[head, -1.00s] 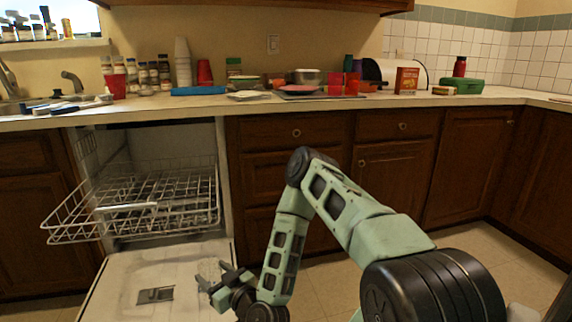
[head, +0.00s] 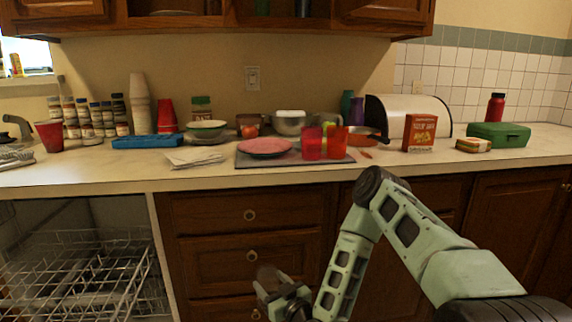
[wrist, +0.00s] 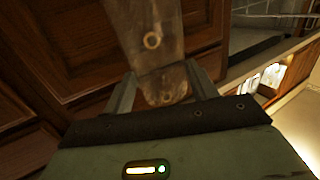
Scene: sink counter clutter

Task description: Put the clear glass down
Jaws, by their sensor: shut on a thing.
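The clear glass (wrist: 145,30) shows in the wrist view as a see-through shape between the two fingers of my gripper (wrist: 165,90). My gripper is shut on it. In the head view the glass (head: 269,276) is a faint shape at the tip of my gripper (head: 275,290), in front of the wooden drawers and below the counter top. The counter (head: 100,178) runs across the head view above the gripper.
On the counter stand a pink plate (head: 265,146) on a dark mat (head: 285,161), red cups (head: 311,143), a blue tray (head: 147,142) and a red box (head: 420,132). The dishwasher rack (head: 85,270) is pulled out at lower left. Bare counter shows along the front edge.

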